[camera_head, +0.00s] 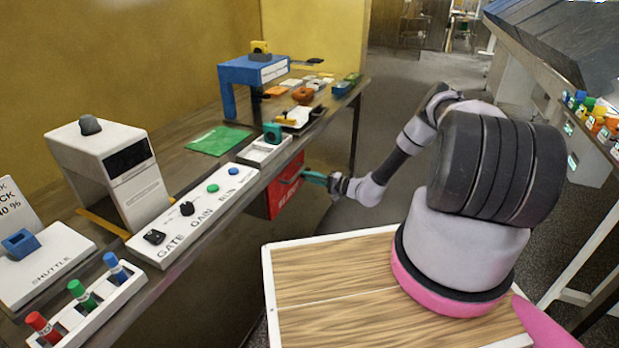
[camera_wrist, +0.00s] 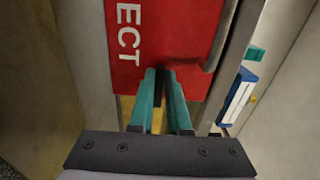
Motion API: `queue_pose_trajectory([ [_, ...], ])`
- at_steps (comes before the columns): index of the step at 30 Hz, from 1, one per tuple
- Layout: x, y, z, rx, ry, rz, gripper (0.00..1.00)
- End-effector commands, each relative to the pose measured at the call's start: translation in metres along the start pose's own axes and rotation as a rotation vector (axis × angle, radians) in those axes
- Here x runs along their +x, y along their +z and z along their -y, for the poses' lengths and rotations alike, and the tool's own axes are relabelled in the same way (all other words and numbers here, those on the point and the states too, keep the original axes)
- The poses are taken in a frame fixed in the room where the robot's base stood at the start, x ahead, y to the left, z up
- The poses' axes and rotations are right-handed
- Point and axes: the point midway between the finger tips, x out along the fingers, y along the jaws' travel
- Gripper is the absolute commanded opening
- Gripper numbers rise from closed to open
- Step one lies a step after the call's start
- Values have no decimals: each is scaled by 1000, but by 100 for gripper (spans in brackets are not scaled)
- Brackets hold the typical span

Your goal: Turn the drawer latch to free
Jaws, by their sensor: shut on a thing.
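A red drawer (camera_head: 284,190) is set under the long bench's front edge. Its front, with white letters ending in "ECT", fills the top of the wrist view (camera_wrist: 165,30). My gripper (camera_head: 308,176) reaches the drawer front from the right, with teal fingers. In the wrist view my gripper (camera_wrist: 160,76) has its fingertips close together at the edge of the red panel. They are shut on a narrow dark piece, which appears to be the drawer latch (camera_wrist: 158,86).
A grey bar handle (camera_wrist: 220,40) stands beside the fingers in the wrist view. Above the drawer, the bench holds a white control panel (camera_head: 190,215), a white tray with a teal piece (camera_head: 262,152) and a blue stand (camera_head: 252,70). The floor beyond my arm is clear.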

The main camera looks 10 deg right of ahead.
Motion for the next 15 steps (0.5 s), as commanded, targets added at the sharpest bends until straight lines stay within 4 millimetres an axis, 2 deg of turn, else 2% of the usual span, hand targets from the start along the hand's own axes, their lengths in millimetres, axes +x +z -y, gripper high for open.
queue_pose_trajectory([
  [13, 0, 0, -1, -10, 2, 0, 0],
  [14, 0, 0, -1, -10, 2, 0, 22],
  [15, 0, 0, -1, -10, 2, 0, 38],
])
